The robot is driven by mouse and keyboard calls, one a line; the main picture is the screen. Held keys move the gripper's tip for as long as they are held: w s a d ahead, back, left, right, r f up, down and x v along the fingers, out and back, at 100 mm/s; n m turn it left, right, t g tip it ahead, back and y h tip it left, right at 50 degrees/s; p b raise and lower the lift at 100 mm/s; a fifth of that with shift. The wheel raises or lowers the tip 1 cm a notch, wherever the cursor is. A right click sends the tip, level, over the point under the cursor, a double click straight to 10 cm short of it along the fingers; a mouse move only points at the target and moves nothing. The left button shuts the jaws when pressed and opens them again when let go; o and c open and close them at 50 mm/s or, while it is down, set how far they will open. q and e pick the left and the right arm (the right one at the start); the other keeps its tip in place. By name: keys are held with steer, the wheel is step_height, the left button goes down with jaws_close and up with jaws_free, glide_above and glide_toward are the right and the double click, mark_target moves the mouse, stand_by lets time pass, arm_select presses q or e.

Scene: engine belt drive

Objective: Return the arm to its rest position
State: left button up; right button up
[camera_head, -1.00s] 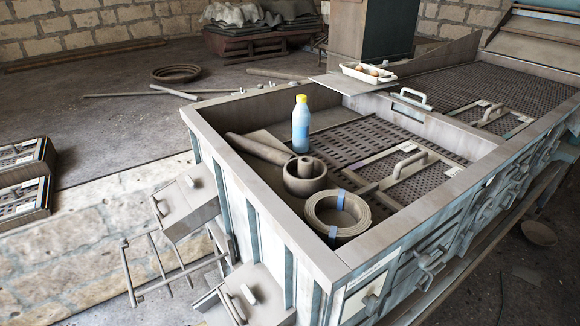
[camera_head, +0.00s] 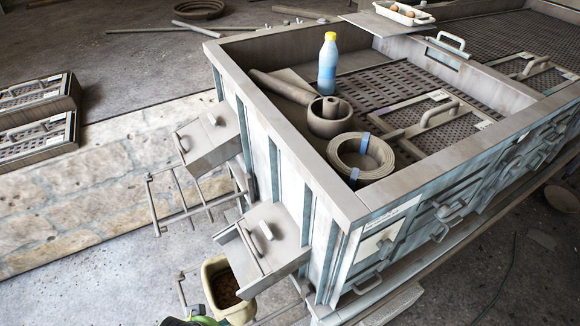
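Neither of my grippers can be made out in the head view, and no arm link shows clearly. A small dark and green shape (camera_head: 195,321) is cut off by the bottom edge, left of centre. I cannot tell what it is. Whether either gripper holds anything is not shown.
A large open metal-rimmed bin (camera_head: 300,155) holds a blue bottle (camera_head: 327,64), a round pot (camera_head: 328,118), a coiled roll (camera_head: 362,156) and a handled grate (camera_head: 425,118). A cream container (camera_head: 228,290) with brown contents is at the lower left.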

arm_select(q)
step_height(320, 180, down, 13)
steer(key=s, duration=0.2)
steer(key=s+a+f+g+b, duration=0.2)
steer(key=s+a+f, duration=0.1)
steer(key=s+f, duration=1.4)
steer(key=shift+f, duration=0.9)
